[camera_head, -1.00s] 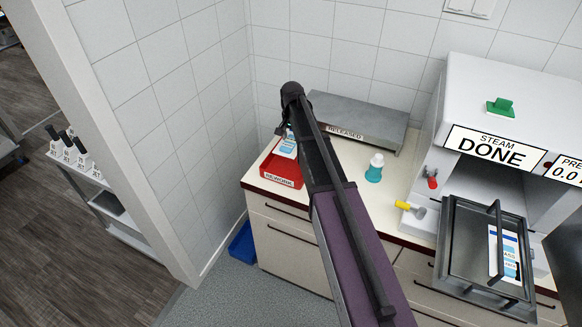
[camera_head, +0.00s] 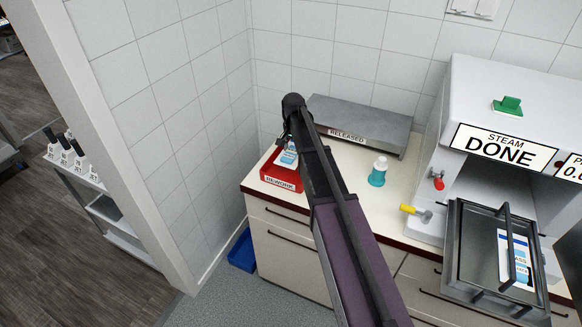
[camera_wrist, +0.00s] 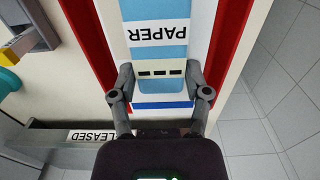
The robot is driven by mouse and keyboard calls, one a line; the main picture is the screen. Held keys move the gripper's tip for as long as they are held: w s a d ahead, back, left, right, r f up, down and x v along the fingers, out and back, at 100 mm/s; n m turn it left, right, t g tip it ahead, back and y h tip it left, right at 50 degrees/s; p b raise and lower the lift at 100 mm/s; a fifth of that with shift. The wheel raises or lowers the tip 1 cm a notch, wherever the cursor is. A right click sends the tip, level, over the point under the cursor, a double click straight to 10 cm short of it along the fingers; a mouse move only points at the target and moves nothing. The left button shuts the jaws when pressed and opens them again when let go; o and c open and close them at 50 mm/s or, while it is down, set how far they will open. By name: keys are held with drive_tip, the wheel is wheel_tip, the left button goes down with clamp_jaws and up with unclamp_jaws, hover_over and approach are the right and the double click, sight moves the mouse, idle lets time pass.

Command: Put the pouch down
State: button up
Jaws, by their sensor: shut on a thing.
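The pouch (camera_head: 289,157) is white and blue. In the wrist view the pouch (camera_wrist: 158,55) carries a PAPER label and a row of dark marks. My gripper (camera_wrist: 160,78) is shut on it, one finger at each side of its near end. The pouch is in or just over the red REWORK bin (camera_head: 282,184), whose red walls (camera_wrist: 228,45) flank it in the wrist view. I cannot tell whether it touches the bin's floor. In the head view my arm partly hides the bin and the gripper.
A grey RELEASED shelf (camera_head: 370,116) stands behind on the counter. A teal bottle with a white cap (camera_head: 377,177) stands right of my arm. The STEAM DONE machine (camera_head: 500,110) has a metal tray (camera_head: 463,250) out front, with another pouch (camera_head: 515,262) in it.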

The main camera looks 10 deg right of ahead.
sight(293, 150)
drive_tip(key=shift+f+b, duration=1)
drive_tip(key=shift+f, duration=0.35)
drive_tip(key=shift+f, duration=0.1)
drive_tip(key=shift+f+b, duration=1.8)
drive_tip(key=shift+b, duration=0.05)
drive_tip(key=shift+f, duration=0.15)
drive_tip(key=o, duration=1.1)
drive_tip(key=shift+o, duration=0.2)
drive_tip(key=shift+r, duration=0.25)
wheel_tip(293, 150, up, 12)
drive_tip(key=p, duration=1.2)
